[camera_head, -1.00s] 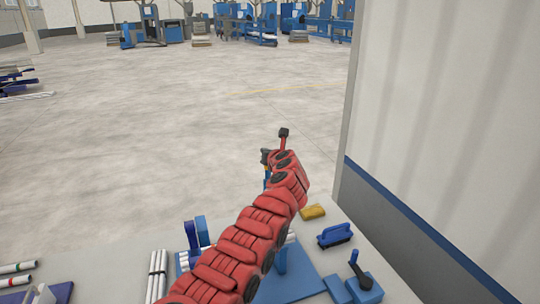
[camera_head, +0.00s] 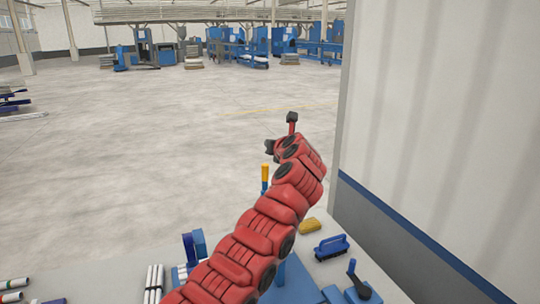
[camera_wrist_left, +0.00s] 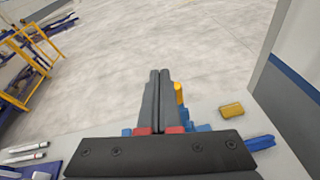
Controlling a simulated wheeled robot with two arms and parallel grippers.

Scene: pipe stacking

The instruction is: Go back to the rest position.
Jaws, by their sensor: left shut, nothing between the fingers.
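My left arm, red and jointed, rises from the bottom of the head view and reaches over the table. My left gripper (camera_head: 271,147) is at its far end, above the table's back edge. In the left wrist view the two dark fingers of my left gripper (camera_wrist_left: 159,88) lie side by side, shut with nothing between them. They point out over the floor beyond the table. My right gripper is in neither view.
White pipes (camera_head: 153,280) lie on the table, left of my arm. A blue brush (camera_head: 331,247), a yellow sponge (camera_head: 310,225) and a blue clamp-like tool (camera_head: 361,287) sit to the right. A white and blue wall (camera_head: 435,130) stands at the right.

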